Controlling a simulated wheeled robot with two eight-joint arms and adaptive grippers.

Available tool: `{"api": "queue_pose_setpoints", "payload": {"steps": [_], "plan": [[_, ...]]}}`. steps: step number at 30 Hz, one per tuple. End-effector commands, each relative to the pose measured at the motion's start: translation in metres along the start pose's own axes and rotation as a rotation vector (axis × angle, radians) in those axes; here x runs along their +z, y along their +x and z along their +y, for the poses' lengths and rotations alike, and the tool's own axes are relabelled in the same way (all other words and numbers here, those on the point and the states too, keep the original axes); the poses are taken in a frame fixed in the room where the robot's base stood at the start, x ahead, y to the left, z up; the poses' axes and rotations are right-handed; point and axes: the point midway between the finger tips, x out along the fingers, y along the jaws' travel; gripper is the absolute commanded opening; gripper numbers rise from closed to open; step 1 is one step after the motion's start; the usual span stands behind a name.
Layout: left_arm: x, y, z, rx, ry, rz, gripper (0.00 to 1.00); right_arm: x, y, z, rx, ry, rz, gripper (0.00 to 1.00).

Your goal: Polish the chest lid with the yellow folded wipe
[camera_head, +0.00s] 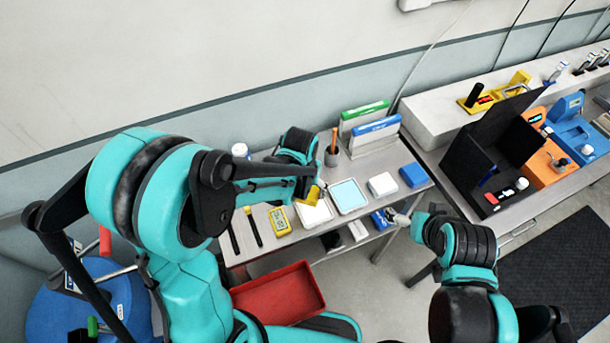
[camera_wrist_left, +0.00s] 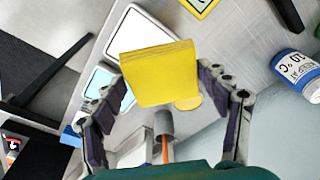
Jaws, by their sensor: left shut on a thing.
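The yellow folded wipe (camera_head: 313,195) is in my left gripper (camera_head: 318,188), above the white tray on the bench. In the left wrist view the wipe (camera_wrist_left: 158,75) sits between the two dark fingers of the left gripper (camera_wrist_left: 165,92), which is shut on it. A black box (camera_head: 490,192) with a raised black lid (camera_head: 515,105) stands on the right-hand bench; it looks like the chest, and the wipe is well to its left. My right gripper (camera_head: 399,217) is low by the bench's front edge, too small to read its fingers.
The bench holds a white tray (camera_head: 326,217), a blue-filled tray (camera_head: 348,196), a white block (camera_head: 382,184), a blue block (camera_head: 413,175), a yellow meter (camera_head: 280,221) and a pencil cup (camera_head: 331,158). A red bin (camera_head: 280,297) is below in front. Orange and blue devices stand beside the black box.

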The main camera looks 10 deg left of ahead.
Motion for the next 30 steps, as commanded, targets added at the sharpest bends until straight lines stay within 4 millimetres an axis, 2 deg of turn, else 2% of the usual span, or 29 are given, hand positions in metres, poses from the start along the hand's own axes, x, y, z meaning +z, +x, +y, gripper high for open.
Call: {"api": "queue_pose_setpoints", "payload": {"steps": [5, 18, 30], "plan": [[0.002, 0.011, 0.0, 0.0, 0.0, 0.0, 0.52, 0.005, 0.007, 0.0, 0.0, 0.0, 0.0, 0.95], [0.008, 0.055, 0.0, 0.0, 0.0, 0.0, 0.52, 0.025, 0.034, 0.0, 0.0, 0.0, 0.0, 0.95], [0.009, 0.058, 0.0, 0.0, 0.0, 0.0, 0.52, 0.025, 0.036, 0.0, 0.0, 0.0, 0.0, 0.95]]}}
